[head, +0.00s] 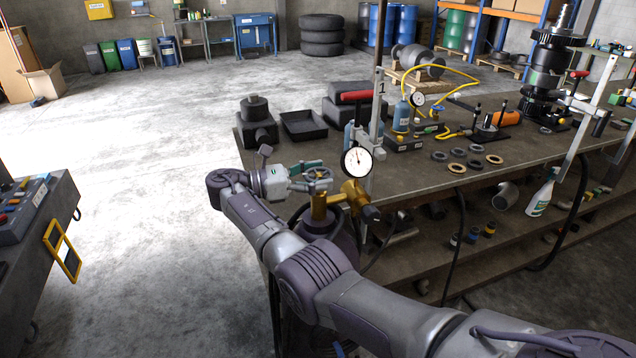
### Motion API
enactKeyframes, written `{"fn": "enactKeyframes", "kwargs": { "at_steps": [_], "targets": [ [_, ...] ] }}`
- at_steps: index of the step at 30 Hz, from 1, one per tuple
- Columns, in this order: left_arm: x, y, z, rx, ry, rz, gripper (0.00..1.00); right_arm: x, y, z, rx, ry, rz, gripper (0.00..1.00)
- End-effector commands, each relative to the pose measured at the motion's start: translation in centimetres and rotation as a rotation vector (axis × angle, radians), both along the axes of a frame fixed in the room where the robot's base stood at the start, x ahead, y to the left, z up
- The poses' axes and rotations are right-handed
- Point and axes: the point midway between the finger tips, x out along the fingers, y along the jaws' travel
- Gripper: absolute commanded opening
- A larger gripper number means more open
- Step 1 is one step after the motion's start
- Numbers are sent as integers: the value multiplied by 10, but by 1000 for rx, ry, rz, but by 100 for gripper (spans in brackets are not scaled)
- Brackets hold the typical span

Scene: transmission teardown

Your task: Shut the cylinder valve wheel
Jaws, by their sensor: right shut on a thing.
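The cylinder valve wheel (320,172) is a small grey-green handwheel on top of a brass valve (319,205), left of the bench's near corner. The gas cylinder (342,238) below it is mostly hidden behind my right arm. My right gripper (311,177) reaches the wheel from the left, with its fingers shut on it. A round white-faced gauge (356,161) stands just right of the wheel, with a brass regulator (356,196) below it. The exact finger contact is too small to see. My left gripper is not in view.
The workbench (420,172) on the right carries rings, a hand pump with yellow hose, and a gear stack (545,72). A control console (30,210) is at left. The floor between is clear.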

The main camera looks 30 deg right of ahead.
Motion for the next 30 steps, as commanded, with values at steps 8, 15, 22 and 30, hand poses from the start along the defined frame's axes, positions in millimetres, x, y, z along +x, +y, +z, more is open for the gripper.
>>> {"fn": "enactKeyframes", "kwargs": {
  "at_steps": [8, 15, 22, 30],
  "targets": [
    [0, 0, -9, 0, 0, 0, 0, 0, -1, 0, 0, -3, -43, 37],
    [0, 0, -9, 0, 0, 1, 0, 0, -1, 1, -2, -3, -51, 37],
    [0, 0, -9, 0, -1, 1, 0, 0, -1, 1, -2, -4, -50, 37],
    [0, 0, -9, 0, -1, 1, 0, 0, -1, 0, -1, -2, -50, 83]
  ]
}}
